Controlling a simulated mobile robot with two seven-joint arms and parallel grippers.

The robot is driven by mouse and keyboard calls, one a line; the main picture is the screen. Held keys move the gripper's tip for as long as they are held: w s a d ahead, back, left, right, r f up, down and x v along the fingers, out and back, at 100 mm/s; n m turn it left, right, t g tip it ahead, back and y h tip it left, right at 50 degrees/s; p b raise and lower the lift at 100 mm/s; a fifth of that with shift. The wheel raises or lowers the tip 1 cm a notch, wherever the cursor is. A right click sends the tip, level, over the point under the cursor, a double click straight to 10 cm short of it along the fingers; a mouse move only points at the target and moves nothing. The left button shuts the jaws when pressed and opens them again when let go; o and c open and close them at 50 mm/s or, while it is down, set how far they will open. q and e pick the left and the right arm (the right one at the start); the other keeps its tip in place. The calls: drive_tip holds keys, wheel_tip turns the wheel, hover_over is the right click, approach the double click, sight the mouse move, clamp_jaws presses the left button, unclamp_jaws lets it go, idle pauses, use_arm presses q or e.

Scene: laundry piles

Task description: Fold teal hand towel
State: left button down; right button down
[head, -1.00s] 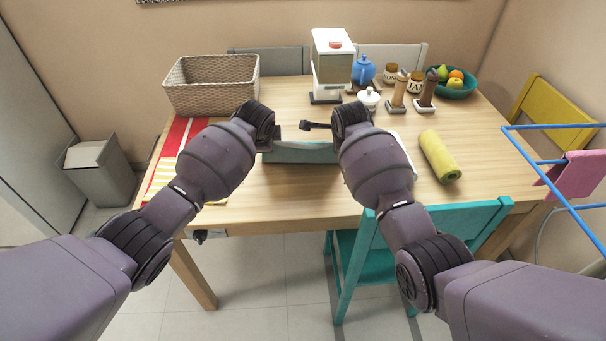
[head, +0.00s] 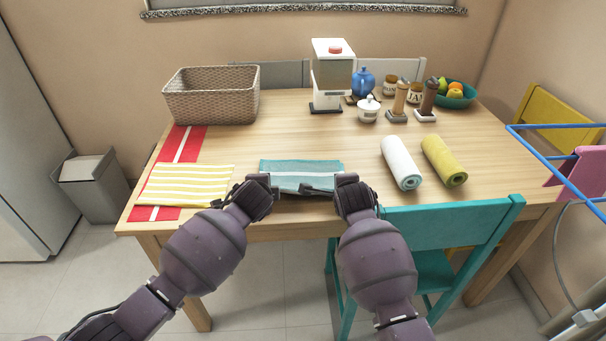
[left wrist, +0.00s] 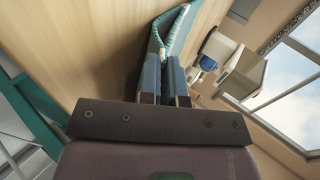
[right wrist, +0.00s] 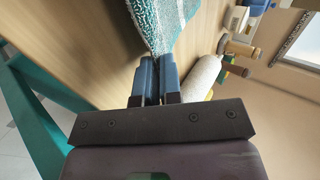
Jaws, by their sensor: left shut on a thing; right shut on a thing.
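The teal hand towel (head: 300,172) lies as a wide rectangle on the table near its front edge, with a thin pale stripe along the near part. My left gripper (head: 275,190) is shut on its near left part, and my right gripper (head: 309,189) is shut on its near right part. In the left wrist view the towel (left wrist: 172,28) rises from between the blue fingers as a doubled layer. In the right wrist view the towel (right wrist: 162,22) spreads away from the closed fingers. The gripped edges are partly hidden by the fingers.
A yellow-striped cloth (head: 185,184) lies over a red runner (head: 181,143) on the left. A white roll (head: 401,163) and a yellow roll (head: 444,160) lie on the right. A wicker basket (head: 211,97) stands behind. A teal chair (head: 450,228) stands at the front right.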

use_arm(q)
drive_tip(key=c, duration=1)
unclamp_jaws()
use_arm(e)
drive_tip(key=c, duration=1)
unclamp_jaws()
use_arm(q)
drive_tip(key=shift+r, duration=0.15)
use_arm(e)
drive_tip(key=shift+r, duration=0.1)
